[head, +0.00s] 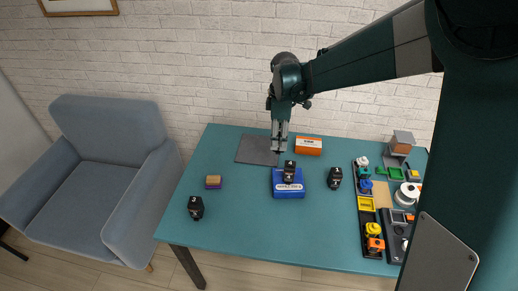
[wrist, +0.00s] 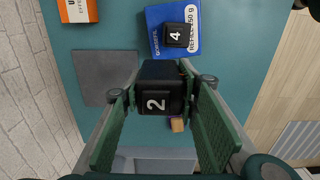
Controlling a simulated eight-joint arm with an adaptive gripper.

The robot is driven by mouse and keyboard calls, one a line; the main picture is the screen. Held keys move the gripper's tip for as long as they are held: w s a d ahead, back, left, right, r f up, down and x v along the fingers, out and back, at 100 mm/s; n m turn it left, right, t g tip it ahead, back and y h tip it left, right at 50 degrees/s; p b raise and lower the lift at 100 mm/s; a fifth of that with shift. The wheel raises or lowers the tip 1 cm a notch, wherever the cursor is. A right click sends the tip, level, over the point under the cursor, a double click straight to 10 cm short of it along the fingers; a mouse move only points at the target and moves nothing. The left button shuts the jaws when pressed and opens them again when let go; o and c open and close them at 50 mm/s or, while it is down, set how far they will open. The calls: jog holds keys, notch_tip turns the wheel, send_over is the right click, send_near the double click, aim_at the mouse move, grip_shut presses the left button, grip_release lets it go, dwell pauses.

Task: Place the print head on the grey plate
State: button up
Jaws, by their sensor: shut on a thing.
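My gripper (head: 279,148) points down above the back of the table. In the wrist view it (wrist: 163,90) is shut on a black print head (wrist: 152,103) marked 2, held between the two green finger pads. In the head view the held part is too small to make out clearly. The flat grey plate (head: 256,150) lies at the back left of the table, bare, just left of my gripper. It also shows in the wrist view (wrist: 105,78), apart from the held print head.
A similar black block (head: 290,172) marked 4 sits on a blue box (head: 288,190). Two more black blocks stand at front left (head: 195,207) and right (head: 335,178). An orange box (head: 308,146) is behind. Trays of parts (head: 374,215) fill the right side. The front middle is clear.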

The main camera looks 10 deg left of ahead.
jog(key=w+a+f+p, duration=0.1)
jog(key=w+a, duration=0.4)
jog(key=w, duration=0.3)
jog(key=w+a+f, duration=0.2)
jog(key=w+a, duration=0.3)
jog(key=w, duration=0.3)
send_over(259, 148)
jog(key=shift+f, duration=2.45)
jog(key=shift+f+b, duration=0.3)
jog(key=shift+f, duration=2.85)
jog(key=shift+f, duration=1.85)
jog(key=shift+f+b, duration=0.15)
jog(key=shift+b, duration=0.2)
